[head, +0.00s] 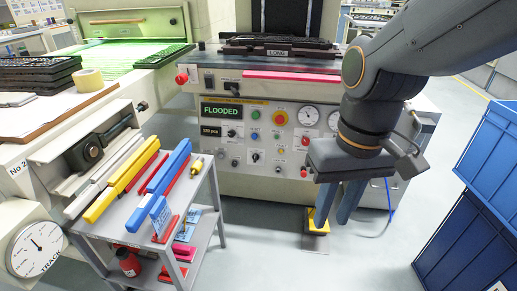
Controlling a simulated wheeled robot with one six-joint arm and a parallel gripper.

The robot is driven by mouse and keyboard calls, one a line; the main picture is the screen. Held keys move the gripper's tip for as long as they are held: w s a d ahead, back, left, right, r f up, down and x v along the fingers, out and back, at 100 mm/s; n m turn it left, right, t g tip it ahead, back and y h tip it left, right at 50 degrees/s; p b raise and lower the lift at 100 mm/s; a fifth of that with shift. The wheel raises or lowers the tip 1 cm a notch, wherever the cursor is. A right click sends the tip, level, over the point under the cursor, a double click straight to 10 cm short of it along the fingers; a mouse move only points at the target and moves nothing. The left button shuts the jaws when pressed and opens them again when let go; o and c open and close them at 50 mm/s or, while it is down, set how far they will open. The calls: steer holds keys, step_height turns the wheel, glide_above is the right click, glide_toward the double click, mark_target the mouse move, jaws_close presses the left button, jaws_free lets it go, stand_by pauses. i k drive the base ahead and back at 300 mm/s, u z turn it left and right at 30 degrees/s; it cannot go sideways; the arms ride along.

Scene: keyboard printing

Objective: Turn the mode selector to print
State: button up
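My gripper (333,223) hangs from the upper right, in front of the panel's right side, fingers pointing down. Its two blue-grey fingers stand apart, with nothing visible between them. It is clear of the knobs and covers part of the panel's right edge.
A grey cart (128,232) with coloured squeegees stands at front left, below the panel's left end. Blue crates (478,190) stand at right. A yellow pedal (317,222) lies on the floor behind my fingers. The floor between cart and crates is mostly clear.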

mark_target(255, 157)
steer(key=k, duration=0.5)
steer(key=z, duration=0.8)
steer(key=i, duration=1.25)
steer(key=u, duration=1.85)
